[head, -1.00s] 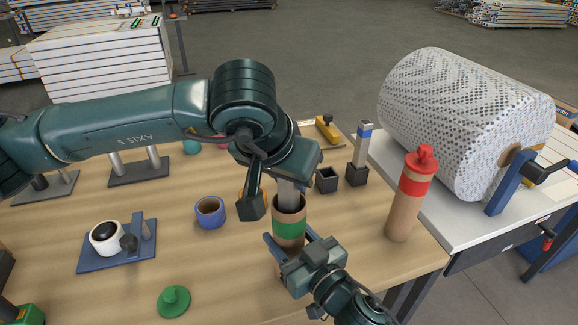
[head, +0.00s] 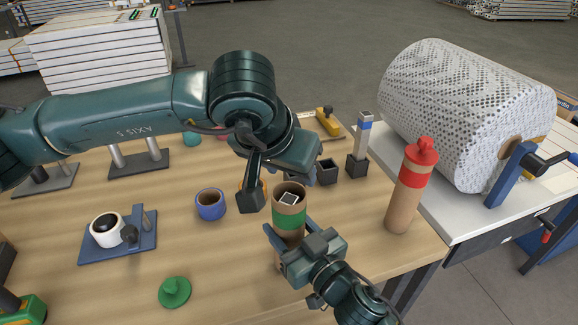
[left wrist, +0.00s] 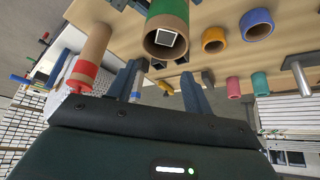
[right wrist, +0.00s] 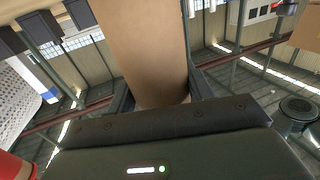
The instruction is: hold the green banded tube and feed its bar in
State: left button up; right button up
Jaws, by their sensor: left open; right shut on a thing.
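The green banded tube (head: 289,218) stands upright near the table's front edge, open at the top. It also shows in the left wrist view (left wrist: 171,14). Its bar (head: 288,199) is inside it, with the square hollow end at about the mouth; the left wrist view shows that end too (left wrist: 166,39). My right gripper (head: 290,243) is shut on the tube's brown lower body, which fills the right wrist view (right wrist: 145,50). My left gripper (head: 280,186) is open and empty just above and behind the mouth, clear of the bar.
A red-capped tube (head: 408,190) stands to the right. Behind are a blue-banded bar (head: 364,135) in a black holder and an empty black holder (head: 327,171). A blue ring (head: 210,205) and a green cap (head: 174,292) lie left, with free tabletop between them.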

pick_arm(q)
jog(key=v, duration=1.2)
pick_arm(e)
jog(key=o, duration=1.2)
